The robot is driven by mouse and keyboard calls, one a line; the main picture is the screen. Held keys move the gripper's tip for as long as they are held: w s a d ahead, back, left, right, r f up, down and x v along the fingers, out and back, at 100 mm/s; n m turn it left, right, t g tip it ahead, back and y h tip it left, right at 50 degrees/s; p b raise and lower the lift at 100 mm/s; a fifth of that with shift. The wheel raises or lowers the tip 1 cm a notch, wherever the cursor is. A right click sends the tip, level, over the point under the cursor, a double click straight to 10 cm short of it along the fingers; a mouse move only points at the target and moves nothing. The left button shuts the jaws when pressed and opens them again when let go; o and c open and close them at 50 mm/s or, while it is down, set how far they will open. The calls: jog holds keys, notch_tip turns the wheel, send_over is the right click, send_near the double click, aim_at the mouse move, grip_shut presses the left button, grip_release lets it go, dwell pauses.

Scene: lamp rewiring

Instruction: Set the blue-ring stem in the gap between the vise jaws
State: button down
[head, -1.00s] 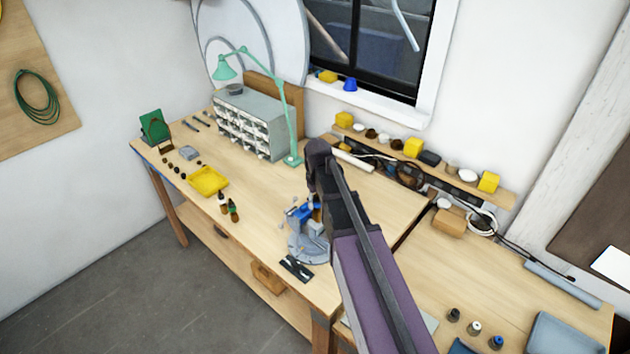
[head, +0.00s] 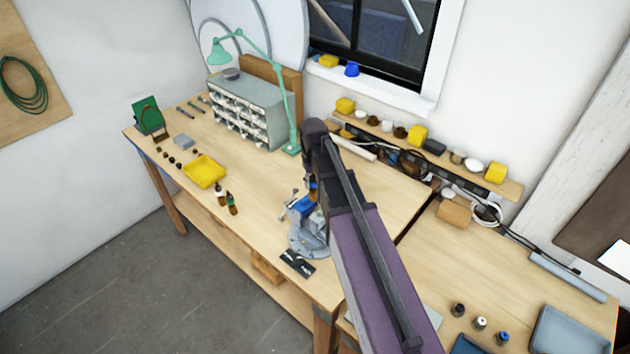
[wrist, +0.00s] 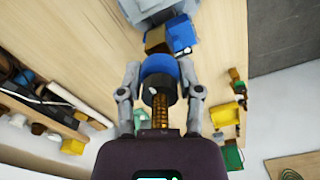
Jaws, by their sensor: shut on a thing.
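My gripper (wrist: 160,77) is shut on the blue-ring stem (wrist: 159,65), which shows a broad blue band, a dark collar and a brass threaded part. A finger presses on each side of it. The vise (wrist: 180,35) with blue jaws lies just beyond the stem in the wrist view, with a brown block beside the blue part. In the head view the vise (head: 302,208) stands near the bench's front edge, partly behind my arm. My gripper is mostly hidden there. I cannot tell whether the stem touches the vise; the gap is not clearly visible.
A dark flat plate (head: 297,263) lies before the vise. Two small bottles (head: 232,203) and a yellow tray (head: 204,171) stand left. A green lamp (head: 291,148) and drawer cabinet (head: 250,112) are behind. Small capped pieces (head: 480,323) stand on the right bench.

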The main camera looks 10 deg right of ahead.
jog(key=shift+f+b, duration=0.3)
